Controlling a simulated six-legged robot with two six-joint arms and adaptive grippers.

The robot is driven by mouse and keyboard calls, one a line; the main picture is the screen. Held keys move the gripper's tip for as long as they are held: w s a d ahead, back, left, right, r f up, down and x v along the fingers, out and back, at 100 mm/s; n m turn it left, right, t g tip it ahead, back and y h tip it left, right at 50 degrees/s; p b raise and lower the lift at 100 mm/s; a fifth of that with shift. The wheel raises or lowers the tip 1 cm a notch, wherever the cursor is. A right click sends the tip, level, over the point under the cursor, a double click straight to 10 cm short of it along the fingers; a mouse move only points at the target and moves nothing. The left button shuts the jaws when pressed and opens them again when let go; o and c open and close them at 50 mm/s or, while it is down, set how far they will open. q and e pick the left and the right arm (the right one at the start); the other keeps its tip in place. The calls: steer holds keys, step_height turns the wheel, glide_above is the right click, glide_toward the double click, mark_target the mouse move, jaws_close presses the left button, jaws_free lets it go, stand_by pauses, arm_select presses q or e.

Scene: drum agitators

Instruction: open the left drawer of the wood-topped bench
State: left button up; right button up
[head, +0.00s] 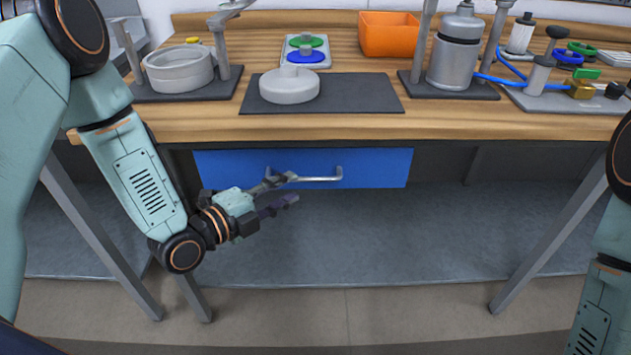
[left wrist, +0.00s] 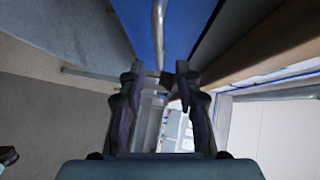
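The wood-topped bench (head: 430,127) has one blue drawer (head: 375,165) under its top, left of centre. The drawer front sits under the bench edge and looks closed. Its silver bar handle (head: 322,179) runs sideways across the front. My left gripper (head: 288,188) is open and empty at the handle's left part, and its upper finger overlaps the handle's left end in the head view. In the left wrist view the handle (left wrist: 158,30) extends down from the top toward the gap between the open fingers (left wrist: 160,76). Contact cannot be told. My right gripper is out of view.
On the bench top stand a grey ring-shaped vessel (head: 178,70), a pale disc (head: 289,87) on a dark mat, an orange bin (head: 389,36) and a metal canister (head: 454,55). Bench legs (head: 100,240) slant at both sides.

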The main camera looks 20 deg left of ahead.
mark_target(304, 180)
arm_select(q)
steer(key=b+x, duration=0.1)
steer(key=x, duration=0.5)
steer(key=shift+w+d+f+b, duration=0.1)
steer(key=shift+w+b, duration=0.1)
steer(key=shift+b, duration=0.2)
steer(key=shift+c, duration=0.4)
jaws_close()
